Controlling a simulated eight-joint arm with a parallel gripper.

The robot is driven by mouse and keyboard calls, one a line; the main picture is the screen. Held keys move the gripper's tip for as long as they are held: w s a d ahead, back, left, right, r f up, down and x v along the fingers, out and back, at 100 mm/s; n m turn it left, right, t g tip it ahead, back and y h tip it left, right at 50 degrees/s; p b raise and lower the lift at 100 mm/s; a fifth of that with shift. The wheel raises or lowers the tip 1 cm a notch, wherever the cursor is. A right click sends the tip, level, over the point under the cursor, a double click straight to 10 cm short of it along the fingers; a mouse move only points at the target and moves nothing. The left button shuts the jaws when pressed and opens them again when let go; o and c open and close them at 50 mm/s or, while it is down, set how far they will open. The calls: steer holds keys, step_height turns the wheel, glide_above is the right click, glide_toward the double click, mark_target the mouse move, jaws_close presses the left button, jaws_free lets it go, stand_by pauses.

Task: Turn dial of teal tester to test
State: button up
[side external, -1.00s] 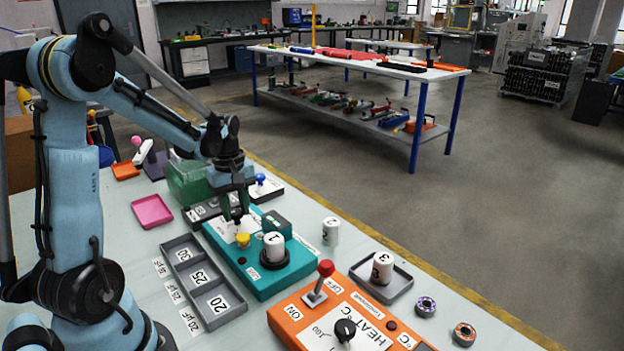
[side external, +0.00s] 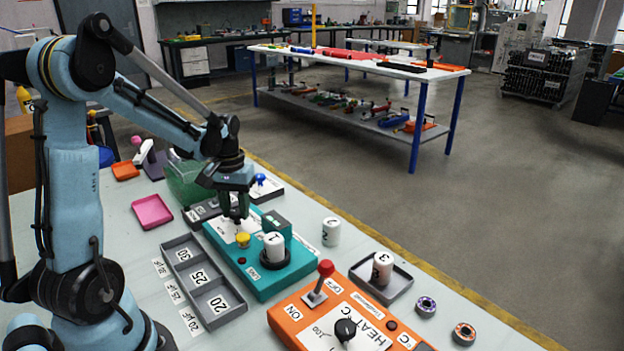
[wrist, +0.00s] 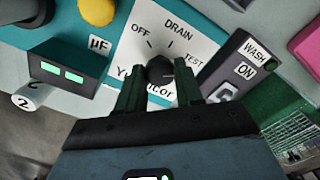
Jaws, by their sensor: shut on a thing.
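The teal tester (side external: 262,282) lies on the bench in the side view, with a yellow knob (side external: 243,240) and a white cylinder marked 1 (side external: 274,245) on it. In the wrist view its white panel reads OFF, DRAIN and TEST around a dark dial (wrist: 158,69). My gripper (wrist: 160,80) has a finger on each side of this dial and is shut on it. The dial's pointer is partly hidden, and I cannot tell its exact setting. In the side view my gripper (side external: 238,217) is down at the tester's far end, and the dial is hidden there.
A grey unit marked WASH (wrist: 240,65) stands close beside the tester. A grey tray marked 30, 25, 20 (side external: 205,312) lies to its left. An orange HEAT unit (side external: 287,317) with a red-topped lever is in front. White cylinder 2 (side external: 331,232) stands to the right.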

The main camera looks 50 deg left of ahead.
mark_target(236, 211)
steer(key=shift+m, duration=0.3)
stand_by(0.4)
steer(key=o, duration=1)
steer(key=shift+o, duration=0.2)
step_height(236, 211, up, 12)
steer(key=s+d+f+m+t, duration=0.1)
steer(key=d+m+t, duration=0.2)
steer(key=d, duration=0.7)
steer(key=s+d+f+m+t, duration=0.1)
steer(key=d+m+t, duration=0.3)
steer(key=d, duration=0.7)
steer(key=shift+f, duration=0.7)
